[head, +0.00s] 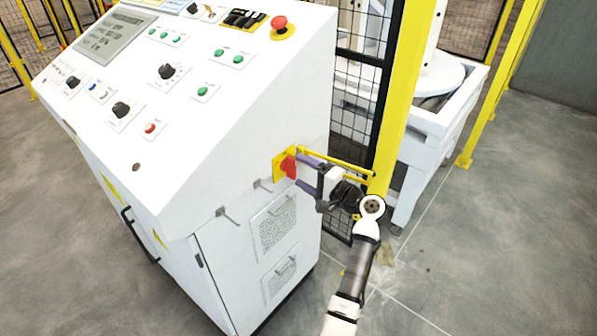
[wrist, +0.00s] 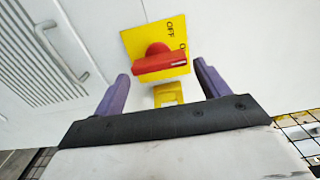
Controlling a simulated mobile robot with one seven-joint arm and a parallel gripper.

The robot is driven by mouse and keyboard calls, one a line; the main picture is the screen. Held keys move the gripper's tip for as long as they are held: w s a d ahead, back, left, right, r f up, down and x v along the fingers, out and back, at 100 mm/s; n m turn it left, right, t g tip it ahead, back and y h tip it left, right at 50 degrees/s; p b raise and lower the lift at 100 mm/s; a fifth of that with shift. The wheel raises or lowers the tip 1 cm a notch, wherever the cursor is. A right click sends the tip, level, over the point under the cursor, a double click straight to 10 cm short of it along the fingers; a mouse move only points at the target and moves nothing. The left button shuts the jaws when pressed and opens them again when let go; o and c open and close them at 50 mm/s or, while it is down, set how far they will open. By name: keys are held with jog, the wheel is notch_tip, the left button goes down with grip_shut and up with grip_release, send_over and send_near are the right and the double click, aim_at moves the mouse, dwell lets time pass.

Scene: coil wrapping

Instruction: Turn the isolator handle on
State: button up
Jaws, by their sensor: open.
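The red isolator handle (head: 288,166) sits on a yellow plate (head: 278,160) on the side wall of the white control cabinet. In the wrist view the red handle (wrist: 160,62) lies across the yellow plate (wrist: 178,38), near the printed word OFF. My gripper (head: 303,170) is at the cabinet side, facing the handle. Its purple fingers are open, one on each side of the handle in the wrist view (wrist: 160,82). The fingers appear apart from the handle. How near the fingertips are to the cabinet wall is hard to tell.
The white cabinet (head: 160,190) has a sloped panel with buttons, knobs and a red emergency stop (head: 282,26). A yellow fence post (head: 398,90) with black mesh stands close to my gripper. A metal door handle (wrist: 62,52) shows near the plate. Grey floor (head: 490,240) is clear at right.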

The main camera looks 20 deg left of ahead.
jog(key=b+v, duration=0.2)
jog(key=v, duration=0.9)
jog(key=shift+d+b, duration=0.2)
jog(key=shift+b, duration=0.1)
